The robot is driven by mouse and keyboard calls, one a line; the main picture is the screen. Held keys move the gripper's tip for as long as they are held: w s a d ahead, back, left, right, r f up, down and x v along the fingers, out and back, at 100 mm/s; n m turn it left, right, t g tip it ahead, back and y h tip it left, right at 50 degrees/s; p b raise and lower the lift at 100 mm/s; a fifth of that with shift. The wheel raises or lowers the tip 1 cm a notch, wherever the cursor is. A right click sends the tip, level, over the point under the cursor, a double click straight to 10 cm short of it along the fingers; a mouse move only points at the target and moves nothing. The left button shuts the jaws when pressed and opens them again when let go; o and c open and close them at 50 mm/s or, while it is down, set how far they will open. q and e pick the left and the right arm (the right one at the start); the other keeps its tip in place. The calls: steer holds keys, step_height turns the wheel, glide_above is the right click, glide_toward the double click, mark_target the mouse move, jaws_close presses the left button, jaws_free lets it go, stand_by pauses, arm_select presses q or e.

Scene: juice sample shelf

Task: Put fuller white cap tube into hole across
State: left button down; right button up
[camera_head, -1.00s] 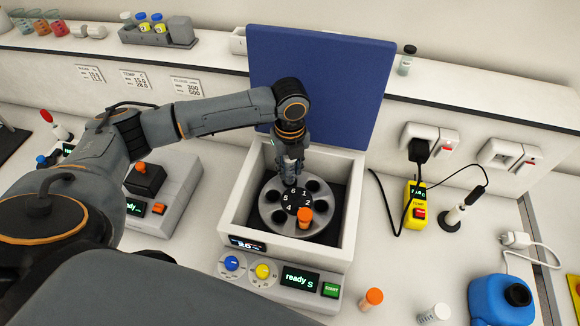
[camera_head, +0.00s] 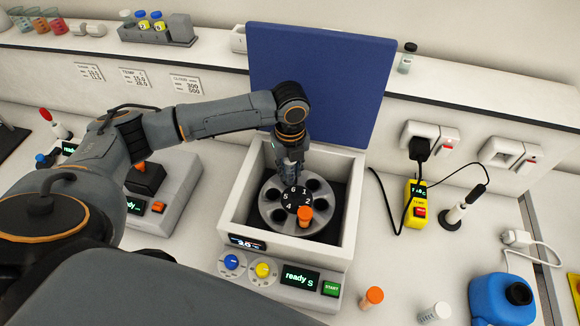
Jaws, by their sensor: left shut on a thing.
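The centrifuge rotor (camera_head: 281,235) is a grey disc with numbered holes inside an open white box. An orange cap tube (camera_head: 305,216) stands in a rotor hole at the front, by number 2. My left gripper (camera_head: 290,176) points down over the rotor's far side, across from that tube and by number 6. It is shut on a tube; its fingers hide the tube and its cap, and the hole beneath is covered too. A white cap tube (camera_head: 434,314) stands on the bench at the lower right. My right gripper is not in view.
The blue lid (camera_head: 320,85) stands open behind the box. Another orange cap tube (camera_head: 371,298) is on the bench to the right. A yellow device (camera_head: 415,204) with a cable and a blue bottle (camera_head: 502,300) stand farther right.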

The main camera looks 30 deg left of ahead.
arm_select(q)
steer(key=shift+f+b, duration=0.3)
steer(key=shift+f, duration=0.7)
steer(key=shift+s+f, duration=0.15)
steer(key=shift+f, duration=0.05)
steer(key=shift+r, duration=0.15)
steer(key=shift+r+p, duration=0.4)
steer(key=shift+r, duration=1.35)
steer(key=c, duration=1)
jaws_free()
steer(key=shift+r, duration=0.1)
